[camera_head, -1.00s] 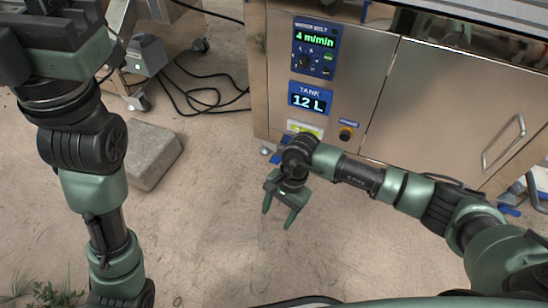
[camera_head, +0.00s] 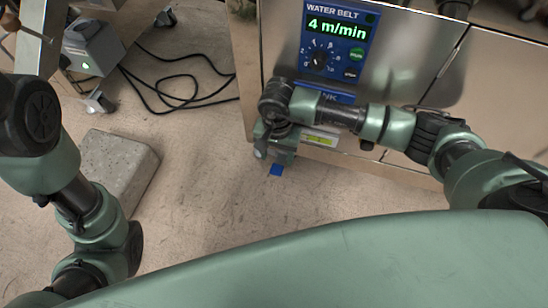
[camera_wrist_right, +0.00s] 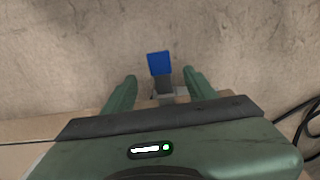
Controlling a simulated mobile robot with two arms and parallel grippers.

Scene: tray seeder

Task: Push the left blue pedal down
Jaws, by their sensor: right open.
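The left blue pedal (camera_head: 276,170) shows as a small blue plate low at the foot of the steel cabinet, just below my right gripper (camera_head: 270,148) in the head view. In the right wrist view the blue pedal (camera_wrist_right: 160,64) sits on a dark stem between the two green fingers of the open right gripper (camera_wrist_right: 160,75). I see clear gaps on both sides of it and cannot tell the height between fingers and pedal. My left arm comes in from the left, and its gripper is outside the view.
The cabinet's water belt panel (camera_head: 336,38) reads 4 m/min. My right arm partly covers the tank panel (camera_head: 325,94). A concrete block (camera_head: 113,172) lies on the floor at left, with black cables (camera_head: 180,88) behind it. The floor between block and cabinet is clear.

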